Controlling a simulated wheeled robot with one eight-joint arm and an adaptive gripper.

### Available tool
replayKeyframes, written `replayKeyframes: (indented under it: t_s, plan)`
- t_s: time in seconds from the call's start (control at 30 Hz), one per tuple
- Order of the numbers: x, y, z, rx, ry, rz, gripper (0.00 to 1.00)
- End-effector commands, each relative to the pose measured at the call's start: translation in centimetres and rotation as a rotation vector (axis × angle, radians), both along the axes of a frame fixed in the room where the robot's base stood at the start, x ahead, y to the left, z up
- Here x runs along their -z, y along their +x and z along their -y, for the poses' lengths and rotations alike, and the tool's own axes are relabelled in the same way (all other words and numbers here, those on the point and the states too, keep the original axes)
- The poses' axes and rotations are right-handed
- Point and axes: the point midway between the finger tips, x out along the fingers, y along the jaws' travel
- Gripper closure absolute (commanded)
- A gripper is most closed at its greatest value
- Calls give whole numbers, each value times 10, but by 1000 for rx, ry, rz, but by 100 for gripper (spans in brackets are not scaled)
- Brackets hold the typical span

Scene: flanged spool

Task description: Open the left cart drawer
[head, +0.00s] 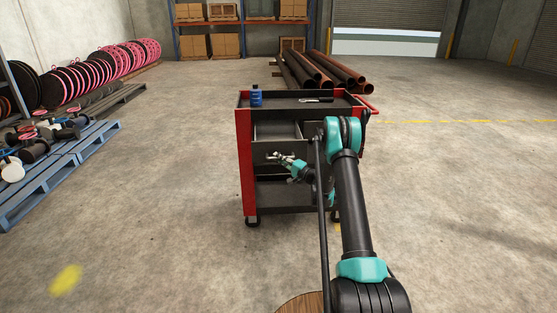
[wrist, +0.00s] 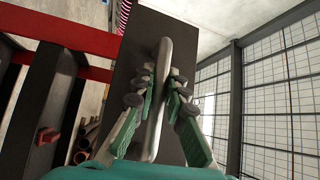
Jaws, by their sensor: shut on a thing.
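The tool cart (head: 244,150) stands ahead of me, dark grey with red corner posts. Its left drawer (head: 262,148) sits below the top tray and appears pulled partly out, as a lighter inside shows above its dark front. My gripper (head: 287,160) is at this front, with the arm coming in from the right. In the wrist view, the drawer's dark front (wrist: 127,60) carries a long pale bar handle (wrist: 160,60). The fingers of my gripper (wrist: 160,86) lie on both sides of the handle and are shut on it. My arm hides the cart's right part.
Blue pallets (head: 60,165) with parts stand at the left. Rusty pipes (head: 320,70) lie behind the cart. The floor around the cart is clear.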

Motion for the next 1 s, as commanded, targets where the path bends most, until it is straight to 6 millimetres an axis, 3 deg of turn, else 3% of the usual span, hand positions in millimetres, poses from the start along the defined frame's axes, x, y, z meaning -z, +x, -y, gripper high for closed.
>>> replayKeyframes:
  t_s: [0.03,0.07,0.2,0.63,1.0]
  plan:
    - [0,1,2,4,-1,-1,100]
    - [0,1,2,4,-1,-1,84]
    - [0,0,2,3,-1,0,66]
    - [1,-6,7,2,0,0,66]
    - [11,-54,58,5,-1,1,66]
